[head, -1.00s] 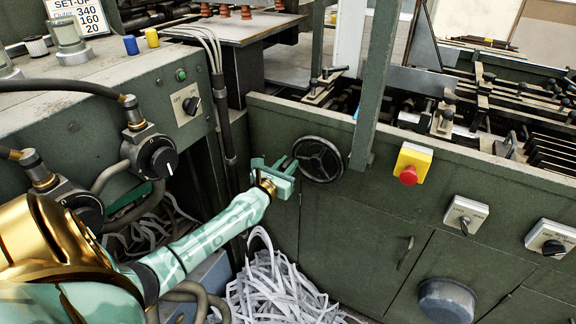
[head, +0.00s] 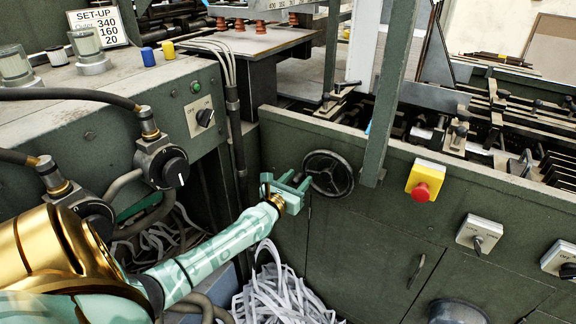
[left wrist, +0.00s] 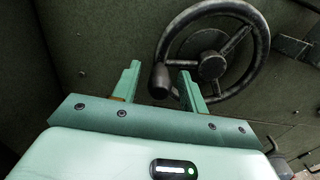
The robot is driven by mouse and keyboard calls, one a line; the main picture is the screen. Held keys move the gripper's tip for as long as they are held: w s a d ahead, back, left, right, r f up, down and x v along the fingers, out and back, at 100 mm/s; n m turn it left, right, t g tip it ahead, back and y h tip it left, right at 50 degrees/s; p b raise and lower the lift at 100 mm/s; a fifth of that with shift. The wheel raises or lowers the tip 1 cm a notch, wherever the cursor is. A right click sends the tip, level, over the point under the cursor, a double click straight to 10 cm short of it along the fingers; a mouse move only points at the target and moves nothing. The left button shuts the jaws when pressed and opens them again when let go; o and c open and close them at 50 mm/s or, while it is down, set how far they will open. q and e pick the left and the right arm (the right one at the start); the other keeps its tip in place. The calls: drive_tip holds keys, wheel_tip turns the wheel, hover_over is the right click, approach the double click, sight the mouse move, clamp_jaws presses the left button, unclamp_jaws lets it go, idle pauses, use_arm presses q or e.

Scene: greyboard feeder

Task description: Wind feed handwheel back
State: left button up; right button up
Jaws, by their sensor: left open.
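The feed handwheel (head: 329,174) is a dark spoked wheel on the front of the green machine panel, near the middle of the head view. It also shows at the upper right of the left wrist view (left wrist: 212,66). Its dark crank knob (left wrist: 160,82) sticks out toward me on the wheel's left side. My pale green left gripper (head: 297,180) is just left of the wheel. In the left wrist view its open jaws (left wrist: 160,72) stand on either side of the knob, with gaps showing; I cannot tell the depth. My right gripper is not seen.
A red stop button (head: 421,191) on a yellow box sits right of the wheel. A green post (head: 387,100) rises close to the wheel's right. The control cabinet (head: 100,125) with knobs and hoses stands left. Paper strips (head: 275,290) lie below.

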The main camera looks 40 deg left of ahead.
use_arm(q)
drive_tip(key=p+v, duration=0.1)
drive_tip(key=v, duration=1.5)
drive_tip(key=shift+a, duration=0.1)
